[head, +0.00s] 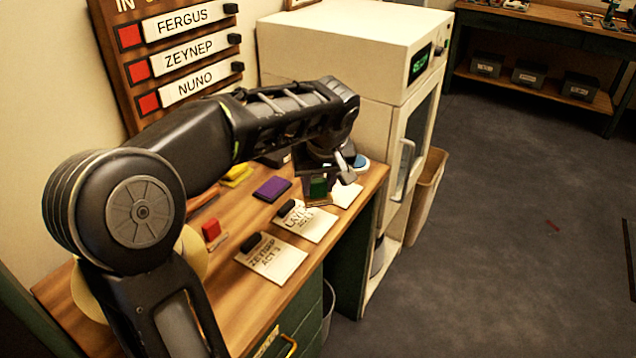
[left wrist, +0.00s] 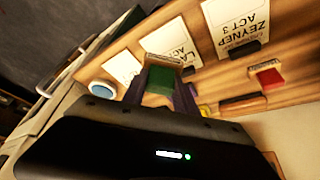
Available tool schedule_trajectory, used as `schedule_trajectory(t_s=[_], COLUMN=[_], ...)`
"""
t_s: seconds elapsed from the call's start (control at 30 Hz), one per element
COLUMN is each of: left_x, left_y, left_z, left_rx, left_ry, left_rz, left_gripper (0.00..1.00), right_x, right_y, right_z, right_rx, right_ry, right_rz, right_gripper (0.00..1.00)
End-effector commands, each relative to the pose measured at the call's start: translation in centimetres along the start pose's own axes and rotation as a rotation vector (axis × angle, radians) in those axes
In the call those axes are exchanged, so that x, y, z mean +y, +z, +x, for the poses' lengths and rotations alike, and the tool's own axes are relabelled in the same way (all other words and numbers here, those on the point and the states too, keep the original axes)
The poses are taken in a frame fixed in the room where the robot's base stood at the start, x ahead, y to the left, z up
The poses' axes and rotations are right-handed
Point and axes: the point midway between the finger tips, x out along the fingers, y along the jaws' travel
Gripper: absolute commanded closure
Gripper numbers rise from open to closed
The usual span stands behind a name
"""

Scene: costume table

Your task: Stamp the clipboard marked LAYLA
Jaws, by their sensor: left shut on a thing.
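The clipboard marked LAYLA (head: 310,226) lies on the wooden table, with a dark clip at its upper left edge. It also shows in the left wrist view (left wrist: 172,38), partly covered by the held stamp. My left gripper (head: 319,183) is shut on a green stamp (head: 318,188), which is held above the table just beyond the LAYLA sheet. In the left wrist view the green stamp (left wrist: 158,92) sits between the fingers, with a pale end toward the LAYLA sheet. The height of the gap is hard to tell. My right gripper is not in view.
The ZEYNEP clipboard (head: 271,260) lies nearer, and another sheet (head: 346,194) lies beyond. A purple pad (head: 272,188), a yellow pad (head: 236,176), a red stamp (head: 211,230) and a blue round thing (left wrist: 103,89) are on the table. A white cabinet (head: 350,45) stands at the far end.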

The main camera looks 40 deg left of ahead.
Motion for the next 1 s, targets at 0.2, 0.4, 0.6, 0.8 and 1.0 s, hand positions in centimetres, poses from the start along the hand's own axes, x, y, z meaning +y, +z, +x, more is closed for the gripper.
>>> schedule_trajectory(t_s=[0.2, 0.4, 0.6, 0.8, 1.0], left_x=[0.0, 0.0, 0.0, 0.1, 0.0], left_y=[0.8, 1.6, 2.1, 2.2, 2.2], left_z=[1.9, 3.8, 5.1, 5.3, 5.3], left_rx=[-0.001, -0.001, -0.001, 0.000, 0.000], left_ry=[0.000, 0.000, 0.001, 0.001, 0.001], left_rz=[0.001, 0.001, 0.002, 0.002, 0.001], left_gripper=[0.92, 0.92, 0.92, 0.92, 0.92], right_x=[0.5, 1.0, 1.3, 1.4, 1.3], right_y=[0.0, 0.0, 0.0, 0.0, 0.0], right_z=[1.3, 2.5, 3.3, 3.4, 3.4], right_rx=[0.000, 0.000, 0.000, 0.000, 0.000], right_ry=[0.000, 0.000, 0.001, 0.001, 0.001], right_rz=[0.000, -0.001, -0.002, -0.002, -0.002], right_gripper=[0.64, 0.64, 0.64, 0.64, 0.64])
